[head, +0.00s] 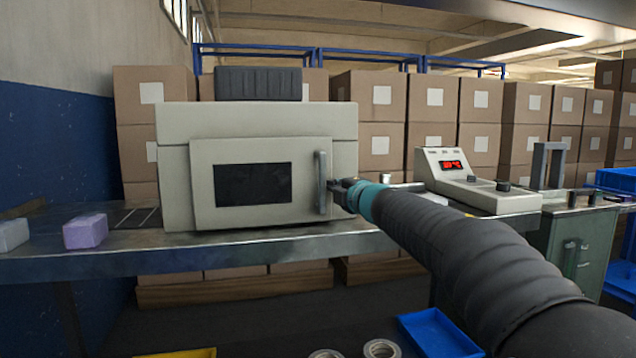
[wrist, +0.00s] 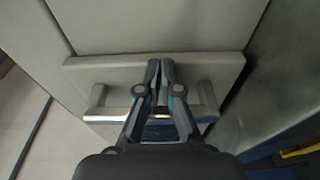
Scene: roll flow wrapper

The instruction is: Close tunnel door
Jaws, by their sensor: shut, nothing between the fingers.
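The tunnel door (head: 205,200) is a pale panel with a dark window on the front of the beige tunnel housing (head: 175,190). It sits against the front or very near it; I cannot tell whether a small gap is left. Its upright metal handle (head: 321,182) is near the right edge. My gripper (head: 335,185) is at the handle's right side. In the wrist view my gripper (wrist: 160,66) is shut and empty, its fingers crossing the handle (wrist: 208,100), tips by the edge of the door (wrist: 105,70). Contact is unclear.
A control box (head: 470,185) with a red display stands right of the tunnel on the metal table (head: 300,243). A purple block (head: 85,231) and a pale block (head: 12,234) lie left. Blue trays (head: 435,335) and tape rolls (head: 381,348) are low in front.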

